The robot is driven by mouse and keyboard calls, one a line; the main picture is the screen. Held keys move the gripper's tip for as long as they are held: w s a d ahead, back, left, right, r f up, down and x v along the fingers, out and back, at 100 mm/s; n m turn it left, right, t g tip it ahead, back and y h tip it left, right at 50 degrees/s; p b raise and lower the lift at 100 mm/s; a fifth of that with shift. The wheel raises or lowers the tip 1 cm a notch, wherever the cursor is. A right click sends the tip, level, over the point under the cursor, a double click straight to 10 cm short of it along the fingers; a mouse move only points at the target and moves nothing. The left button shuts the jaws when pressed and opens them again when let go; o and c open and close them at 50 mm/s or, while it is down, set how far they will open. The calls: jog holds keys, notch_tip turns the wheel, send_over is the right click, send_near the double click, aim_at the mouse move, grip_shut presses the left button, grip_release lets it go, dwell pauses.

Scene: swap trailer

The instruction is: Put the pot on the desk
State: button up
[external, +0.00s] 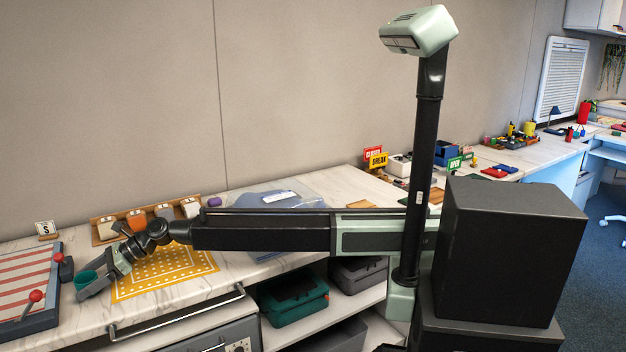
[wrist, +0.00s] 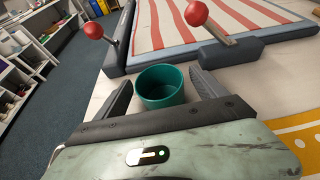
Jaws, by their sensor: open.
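A small teal pot (wrist: 162,87) stands upright on the white marble worktop (wrist: 103,92) in the wrist view. My gripper (wrist: 163,85) is open, with one finger on each side of the pot. A gap shows between the pot and each finger, so I see no grip on it. In the external view the pot (external: 86,281) is at the lower left, partly hidden by my gripper (external: 88,284).
A red-and-white striped board (external: 28,280) with red-knobbed levers lies beside the pot, close to my fingertips. A yellow patterned mat (external: 165,268) lies to the right. Small bins (external: 137,220) line the wall. The worktop's front edge is near.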

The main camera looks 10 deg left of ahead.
jog(key=c, duration=1.6)
jog(key=shift+r+p, duration=0.55)
jog(key=shift+p, duration=0.05)
notch_tip(320, 180, up, 4)
jog(key=p, duration=0.3)
jog(key=shift+f, duration=0.25)
jog(key=w+d, duration=0.1)
jog(key=d, duration=0.4)
jog(key=w+d, duration=0.2)
jog(key=d, duration=0.3)
jog(key=w+d, duration=0.1)
jog(key=d, duration=0.4)
jog(key=shift+w+d+r+p, duration=0.2)
jog(key=shift+w+p, duration=0.05)
jog(key=shift+p, duration=0.15)
jog(key=shift+r+p, duration=4.1)
